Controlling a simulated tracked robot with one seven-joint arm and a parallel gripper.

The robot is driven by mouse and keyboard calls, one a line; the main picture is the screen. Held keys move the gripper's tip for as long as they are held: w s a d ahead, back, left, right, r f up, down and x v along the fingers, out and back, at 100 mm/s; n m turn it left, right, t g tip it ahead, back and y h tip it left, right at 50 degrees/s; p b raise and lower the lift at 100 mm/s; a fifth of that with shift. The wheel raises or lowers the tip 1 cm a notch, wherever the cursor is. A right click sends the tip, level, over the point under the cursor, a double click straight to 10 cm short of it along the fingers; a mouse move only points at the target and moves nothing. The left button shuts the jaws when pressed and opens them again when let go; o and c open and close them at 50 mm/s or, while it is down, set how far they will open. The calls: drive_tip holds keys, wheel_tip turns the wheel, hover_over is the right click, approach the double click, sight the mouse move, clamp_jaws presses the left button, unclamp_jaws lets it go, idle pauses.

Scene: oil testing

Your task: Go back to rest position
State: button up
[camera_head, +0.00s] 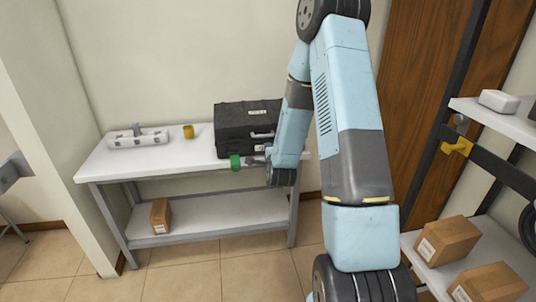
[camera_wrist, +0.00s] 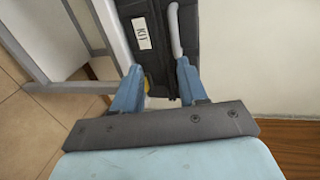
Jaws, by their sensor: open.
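My gripper (camera_wrist: 158,72) is open in the wrist view, with its two blue fingers apart. The black case (camera_wrist: 158,35) with a white label and a grey handle lies beyond the fingertips. I see nothing clearly held between them. In the head view the case (camera_head: 232,127) stands shut on the white table (camera_head: 125,165). My gripper (camera_head: 257,161) is low in front of the case, at the table's front edge, partly hidden by my arm. A small green object (camera_head: 235,162) is just left of it; I cannot tell whether they touch.
A white rack (camera_head: 137,138) and a yellow cup (camera_head: 188,131) stand on the table. A cardboard box (camera_head: 160,216) is on its lower shelf. On the right are a brown door (camera_head: 415,70) and shelves with cardboard boxes (camera_head: 447,240). Floor shows in front of the table.

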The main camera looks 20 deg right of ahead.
drive_tip(key=shift+s+a+r, duration=0.1)
drive_tip(key=shift+s, duration=0.3)
drive_tip(key=shift+r, duration=0.1)
drive_tip(key=s+a+r+n+g+y, duration=0.1)
drive_tip(key=s+a+r+n+g, duration=0.15)
drive_tip(key=s+r+n, duration=0.5)
drive_tip(key=s+a+r+n+g+y, duration=0.1)
drive_tip(key=s+a+r+n+g, duration=0.2)
drive_tip(key=r, duration=0.8)
drive_tip(key=s+r+n+g, duration=0.1)
drive_tip(key=s+r+n, duration=0.2)
drive_tip(key=s, duration=0.6)
drive_tip(key=s+r+n+g, duration=0.1)
drive_tip(key=s+r+n, duration=0.2)
drive_tip(key=s, duration=0.6)
drive_tip(key=s+r+n+g, duration=0.2)
drive_tip(key=s+r+n, duration=0.1)
drive_tip(key=s, duration=0.5)
drive_tip(key=shift+s+a+y, duration=0.3)
drive_tip(key=shift+s+a, duration=0.05)
drive_tip(key=shift+s, duration=0.05)
